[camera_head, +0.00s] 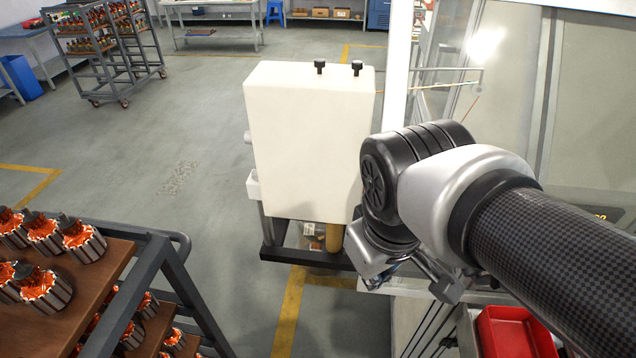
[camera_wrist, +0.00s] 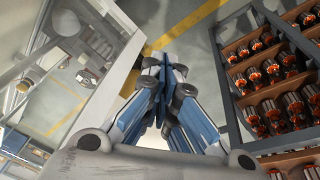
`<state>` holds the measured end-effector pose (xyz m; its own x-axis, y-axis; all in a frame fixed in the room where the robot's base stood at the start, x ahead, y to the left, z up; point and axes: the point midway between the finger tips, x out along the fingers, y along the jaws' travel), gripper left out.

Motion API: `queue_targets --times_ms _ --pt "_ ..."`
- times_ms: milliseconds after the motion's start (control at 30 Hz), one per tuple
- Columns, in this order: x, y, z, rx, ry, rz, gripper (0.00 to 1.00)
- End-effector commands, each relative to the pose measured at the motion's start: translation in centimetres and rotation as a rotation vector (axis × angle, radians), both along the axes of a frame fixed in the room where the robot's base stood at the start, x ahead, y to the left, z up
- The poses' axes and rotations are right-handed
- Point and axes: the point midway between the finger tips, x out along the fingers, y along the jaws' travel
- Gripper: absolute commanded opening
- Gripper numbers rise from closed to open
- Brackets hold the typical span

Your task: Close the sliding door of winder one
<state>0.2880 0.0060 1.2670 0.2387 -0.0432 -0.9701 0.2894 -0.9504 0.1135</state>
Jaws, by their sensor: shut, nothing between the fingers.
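Winder one's enclosure stands at the right of the head view, with a white upright post (camera_head: 398,75) and large clear panels (camera_head: 590,95) in grey frames. I cannot tell for certain which panel is the sliding door or how far it stands open. In the wrist view, a pale frame edge (camera_wrist: 118,75) with a clear pane (camera_wrist: 70,55) lies left of my gripper (camera_wrist: 163,68). The fingers are together and empty, apart from that edge in this view. In the head view my gripper (camera_head: 410,275) is low beside the machine's front, partly hidden by my wrist.
A white box-shaped unit (camera_head: 310,140) with two black knobs stands left of the enclosure. A rack (camera_head: 165,270) of armatures is at the lower left and also shows in the wrist view (camera_wrist: 228,105). A red bin (camera_head: 512,332) sits low right. Open floor (camera_head: 190,210) lies between.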

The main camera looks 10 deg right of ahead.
Motion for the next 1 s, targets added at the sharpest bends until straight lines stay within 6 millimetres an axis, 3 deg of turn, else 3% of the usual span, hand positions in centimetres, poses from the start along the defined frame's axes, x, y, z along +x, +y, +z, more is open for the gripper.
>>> queue_targets --times_ms 33,300,533,800,1000 --pt "0.9 0.3 1.0 -0.02 0.03 0.046 0.0" --pt "6.6 2.6 3.4 -0.157 0.221 0.372 0.0" --pt "11.8 5.9 2.8 -0.287 0.418 0.717 0.0" --pt "13.8 7.7 1.0 -0.348 0.518 0.891 0.0" --pt "13.6 7.2 -0.6 -0.35 0.528 0.9 0.0"
